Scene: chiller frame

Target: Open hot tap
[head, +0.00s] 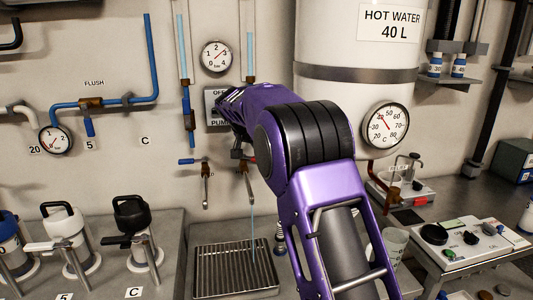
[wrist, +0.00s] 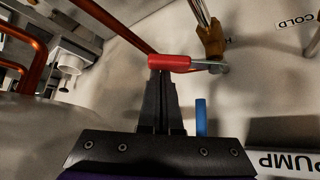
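In the head view the red lever (head: 238,154) shows beside my purple arm, above a spout (head: 248,187). A thin bluish stream of water (head: 252,225) runs from this spout to the drain tray (head: 235,285). My gripper (wrist: 161,78) has its black fingers close together, their tips right at the lever's side and seemingly touching it. The lever is not between the fingers.
The cold tap's blue lever (head: 188,161) is left of the hot tap. A PUMP sign (head: 215,105) is partly behind my arm. The hot water tank (head: 330,90) and its temperature dial (head: 385,125) stand right. Several lidded jugs (head: 132,225) stand left.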

